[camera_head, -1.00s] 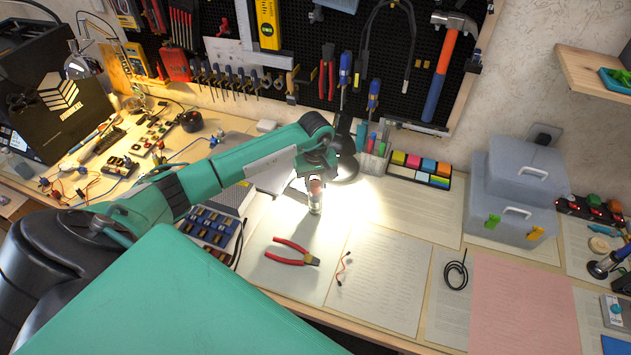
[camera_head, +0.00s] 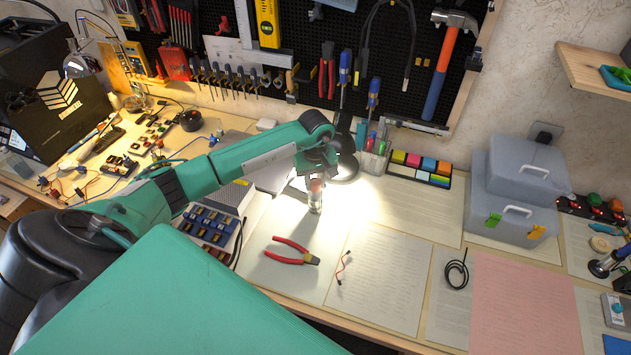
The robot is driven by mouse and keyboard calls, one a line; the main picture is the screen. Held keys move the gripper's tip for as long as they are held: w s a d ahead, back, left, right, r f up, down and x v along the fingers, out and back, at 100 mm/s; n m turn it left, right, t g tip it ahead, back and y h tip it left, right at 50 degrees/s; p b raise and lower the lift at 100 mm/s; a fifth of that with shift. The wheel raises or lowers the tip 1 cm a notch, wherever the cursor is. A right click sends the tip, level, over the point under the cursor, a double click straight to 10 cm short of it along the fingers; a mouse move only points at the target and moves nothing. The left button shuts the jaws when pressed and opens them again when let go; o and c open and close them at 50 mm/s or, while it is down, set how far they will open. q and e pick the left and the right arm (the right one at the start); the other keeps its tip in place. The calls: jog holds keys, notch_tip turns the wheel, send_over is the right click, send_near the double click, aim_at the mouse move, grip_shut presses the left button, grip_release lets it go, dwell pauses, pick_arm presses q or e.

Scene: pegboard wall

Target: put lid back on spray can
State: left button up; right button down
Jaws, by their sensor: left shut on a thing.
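The spray can (camera_head: 315,205) is a small pale cylinder standing upright on the lit papers near the middle of the desk. My left gripper (camera_head: 316,182) points down right above it, shut on the reddish lid (camera_head: 316,186). The lid is at the top of the can. The glare and small size hide whether the lid touches the can or is seated on it. The fingers partly cover the lid. My right gripper is not in view.
Red-handled pliers (camera_head: 291,251) and a small red wire (camera_head: 344,267) lie in front of the can. A black lamp head (camera_head: 346,168) is close behind the gripper. A pen holder (camera_head: 372,158) and sticky notes (camera_head: 420,167) stand behind right. Papers to the right are mostly clear.

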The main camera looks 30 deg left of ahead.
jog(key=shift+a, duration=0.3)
pick_arm(q)
jog(key=shift+b, duration=0.35)
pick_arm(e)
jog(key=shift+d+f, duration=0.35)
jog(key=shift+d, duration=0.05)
pick_arm(q)
jog(key=shift+f+b, duration=0.15)
jog(key=shift+b, duration=0.3)
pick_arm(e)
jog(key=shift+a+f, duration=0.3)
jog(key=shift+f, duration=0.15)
pick_arm(q)
jog(key=shift+b, duration=0.35)
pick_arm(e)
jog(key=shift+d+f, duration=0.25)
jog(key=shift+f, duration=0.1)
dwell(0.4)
pick_arm(q)
jog(key=o, duration=0.9)
jog(key=shift+o, duration=0.7)
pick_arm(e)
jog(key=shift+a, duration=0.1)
pick_arm(q)
jog(key=shift+o, duration=0.4)
jog(key=o, duration=0.4)
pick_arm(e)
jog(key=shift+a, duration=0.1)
